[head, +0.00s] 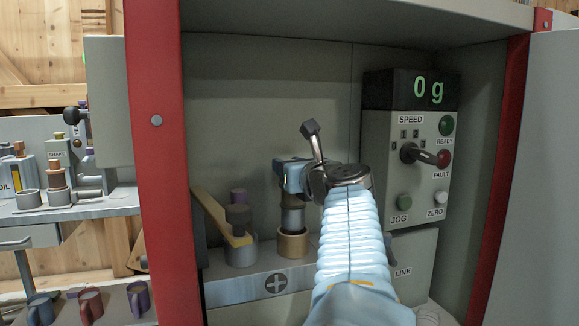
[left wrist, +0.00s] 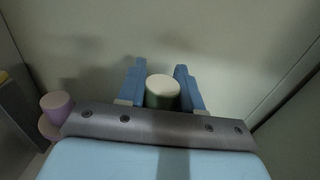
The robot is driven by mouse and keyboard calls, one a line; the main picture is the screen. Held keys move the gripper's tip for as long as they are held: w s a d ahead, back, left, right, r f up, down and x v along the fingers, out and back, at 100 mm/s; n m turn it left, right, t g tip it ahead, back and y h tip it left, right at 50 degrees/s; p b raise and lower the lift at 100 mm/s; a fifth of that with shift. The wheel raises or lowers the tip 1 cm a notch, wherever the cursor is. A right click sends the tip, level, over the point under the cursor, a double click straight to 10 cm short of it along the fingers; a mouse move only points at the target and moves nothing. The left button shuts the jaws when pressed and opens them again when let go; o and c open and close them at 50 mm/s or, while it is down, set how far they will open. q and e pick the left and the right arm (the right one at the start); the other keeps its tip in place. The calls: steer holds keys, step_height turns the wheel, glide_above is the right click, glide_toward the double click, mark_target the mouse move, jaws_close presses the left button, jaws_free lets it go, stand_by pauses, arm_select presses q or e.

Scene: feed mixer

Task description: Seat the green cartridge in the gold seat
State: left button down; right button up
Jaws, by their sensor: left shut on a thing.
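My left gripper (head: 286,174) is inside the machine's recess, with its light blue fingers shut on the green cartridge. In the left wrist view the cartridge (left wrist: 162,98) shows a cream top and a dark green side between the two fingers (left wrist: 161,88). In the head view the gripper hides its top; a dark cylindrical body (head: 292,217) shows below the fingers, upright over the gold seat (head: 292,246). Its lower end meets the seat's rim or lies within it; I cannot tell how deep. My right gripper is not in view.
Left of the gold seat stands a silver seat (head: 241,254) with a purple-topped piece (head: 238,196) and a tan bar (head: 212,213) beside it. The control panel (head: 405,150) is at right, under a display (head: 411,90) reading 0 g. A red post (head: 157,200) bounds the recess at left.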

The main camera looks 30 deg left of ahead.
arm_select(q)
steer(key=shift+f+b, duration=2.2)
steer(key=shift+f, duration=0.3)
stand_by(1.5)
steer(key=c, duration=0.7)
jaws_free()
steer(key=shift+s+d, duration=0.1)
steer(key=shift+d, duration=0.15)
steer(key=v, duration=1.3)
steer(key=shift+s, duration=0.2)
